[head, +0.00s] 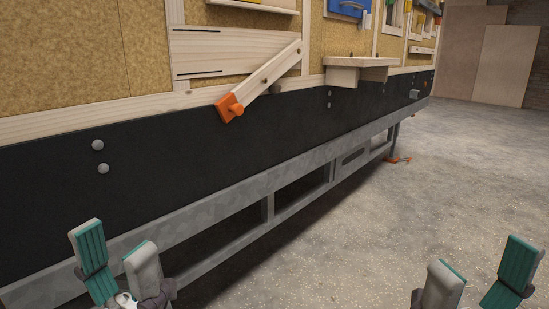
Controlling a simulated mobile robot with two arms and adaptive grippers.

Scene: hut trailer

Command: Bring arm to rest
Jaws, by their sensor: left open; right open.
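My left gripper (121,258) is at the lower left of the head view. Its two fingers with green pads stand apart and hold nothing. It is in front of the trailer's metal frame; I cannot tell how far from it. My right gripper (482,274) is at the lower right, with its fingers spread and nothing between them. Behind it is bare floor. Most of both arms is out of view below.
The hut trailer wall (60,60) runs along the left, with a black lower panel (200,140) and grey metal frame (230,205). A wooden lever with an orange end (230,107) and a small shelf (360,63) stick out. The concrete floor (460,160) is open at right.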

